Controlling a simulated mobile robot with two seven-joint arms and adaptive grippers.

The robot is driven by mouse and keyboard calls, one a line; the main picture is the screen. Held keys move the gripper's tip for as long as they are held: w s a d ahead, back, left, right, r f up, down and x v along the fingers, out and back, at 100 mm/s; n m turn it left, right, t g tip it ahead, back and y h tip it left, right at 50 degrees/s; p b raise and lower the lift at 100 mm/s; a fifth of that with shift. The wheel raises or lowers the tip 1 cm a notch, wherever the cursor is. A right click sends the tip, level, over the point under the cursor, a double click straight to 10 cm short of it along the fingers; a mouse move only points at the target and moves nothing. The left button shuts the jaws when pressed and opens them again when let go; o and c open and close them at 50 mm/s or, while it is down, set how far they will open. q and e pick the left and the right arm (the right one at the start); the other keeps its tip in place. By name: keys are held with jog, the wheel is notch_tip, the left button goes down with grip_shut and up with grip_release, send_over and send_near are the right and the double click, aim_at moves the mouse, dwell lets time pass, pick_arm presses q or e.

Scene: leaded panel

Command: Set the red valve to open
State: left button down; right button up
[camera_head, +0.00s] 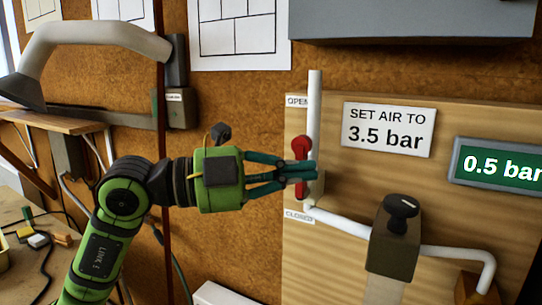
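The red valve (301,148) sits on a white vertical pipe at the left edge of a wooden panel. Its handle appears roughly upright, along the pipe. An OPEN label (296,101) is above it and a CLOSED label (299,215) below it. My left gripper (311,172) reaches in from the left, with its dark teal fingers over the lower part of the red handle. The fingertips are close together and hide part of the handle; whether they grip it is unclear. My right gripper is not in view.
The panel carries a sign (389,129) reading "SET AIR TO 3.5 bar", a green display (500,165) showing 0.5 bar, and a regulator with a black knob (402,206). A white pipe runs below. A cluttered bench (30,215) is at left.

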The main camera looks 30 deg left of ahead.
pick_arm(q)
jog(key=w, duration=0.1)
jog(key=w+p, duration=0.2)
jog(key=shift+w+a, duration=0.2)
jog(key=shift+a, duration=0.1)
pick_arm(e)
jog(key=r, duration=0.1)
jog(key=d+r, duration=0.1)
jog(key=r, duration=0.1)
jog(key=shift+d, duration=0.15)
pick_arm(q)
jog(key=shift+a+n+h+b, duration=0.3)
jog(key=shift+a+b, duration=0.15)
jog(key=shift+a, duration=0.25)
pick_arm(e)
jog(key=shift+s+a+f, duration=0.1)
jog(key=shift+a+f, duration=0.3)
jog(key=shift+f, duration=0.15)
